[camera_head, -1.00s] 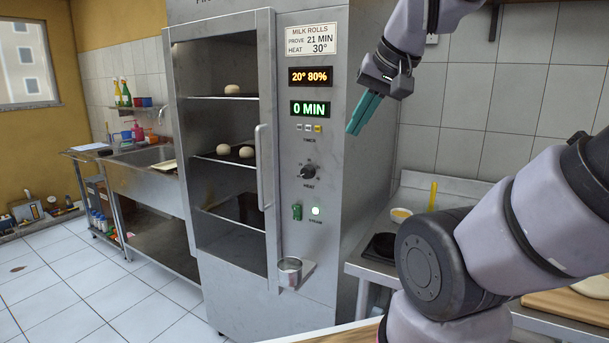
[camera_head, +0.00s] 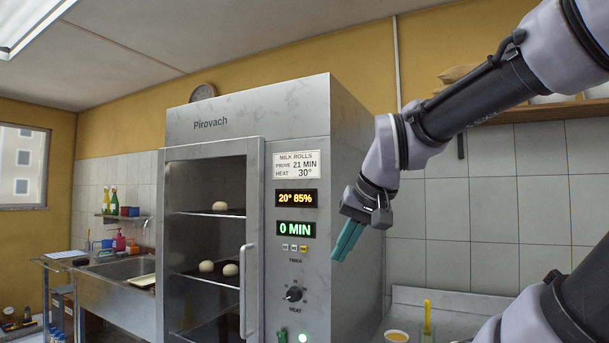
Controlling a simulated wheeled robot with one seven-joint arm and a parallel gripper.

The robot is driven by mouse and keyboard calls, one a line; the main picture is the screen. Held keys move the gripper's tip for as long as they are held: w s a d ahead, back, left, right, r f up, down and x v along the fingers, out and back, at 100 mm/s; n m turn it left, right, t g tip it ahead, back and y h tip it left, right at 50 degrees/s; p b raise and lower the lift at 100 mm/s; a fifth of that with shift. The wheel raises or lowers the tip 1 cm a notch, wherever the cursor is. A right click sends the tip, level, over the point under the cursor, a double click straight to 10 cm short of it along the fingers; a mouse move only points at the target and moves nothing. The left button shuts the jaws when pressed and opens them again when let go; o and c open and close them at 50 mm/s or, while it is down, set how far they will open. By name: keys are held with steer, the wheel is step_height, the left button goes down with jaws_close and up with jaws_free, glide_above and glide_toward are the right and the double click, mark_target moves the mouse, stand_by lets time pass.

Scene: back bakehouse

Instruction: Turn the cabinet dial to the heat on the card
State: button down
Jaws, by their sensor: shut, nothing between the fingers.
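The steel proving cabinet (camera_head: 340,130) stands in the middle of the head view. Its card (camera_head: 294,164) reads milk rolls, prove 21 min, heat 30°. The dark heat dial (camera_head: 294,294) is low on the front panel; its exact setting is too small to read. The orange display (camera_head: 297,198) shows 20° 85%, and the green timer display (camera_head: 296,229) shows 0 MIN. My gripper (camera_head: 340,256), with teal fingers, is shut and empty. It hangs right of the timer display, above and right of the dial, apart from it.
The cabinet's vertical door handle (camera_head: 249,292) stands just left of the dial. Dough balls (camera_head: 206,266) rest on shelves inside.

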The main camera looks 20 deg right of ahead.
stand_by(0.3)
steer(key=shift+c, duration=2.2)
jaws_free()
steer(key=shift+o, duration=0.7)
steer(key=w+d+f+n+g+h, duration=0.2)
steer(key=w+f+n+g+h, duration=0.25)
steer(key=f+n, duration=0.35)
steer(key=n+t+h, duration=0.9)
steer(key=n+h, duration=0.2)
steer(key=n, duration=1.7)
glide_toward(291, 296)
steer(key=x, duration=0.9)
